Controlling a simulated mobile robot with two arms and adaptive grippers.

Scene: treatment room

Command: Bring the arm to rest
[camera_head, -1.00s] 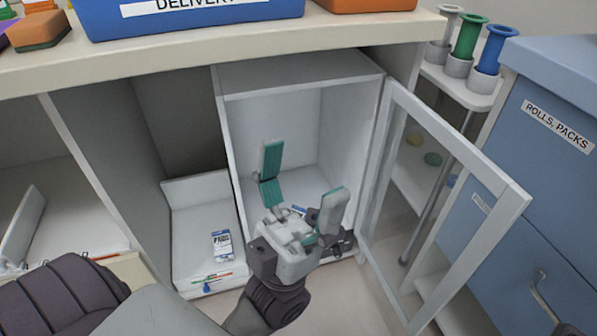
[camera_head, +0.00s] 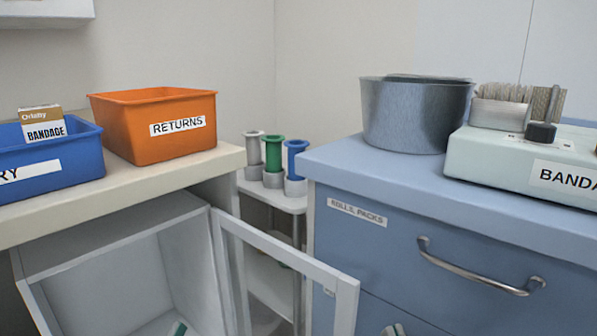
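No held thing shows.
The white cabinet's framed door (camera_head: 347,300) stands open, beside the blue drawer unit (camera_head: 450,235). An orange returns bin (camera_head: 160,145) and a blue bin (camera_head: 75,170) stand on the left counter. A metal pot (camera_head: 415,120) stands on the right.

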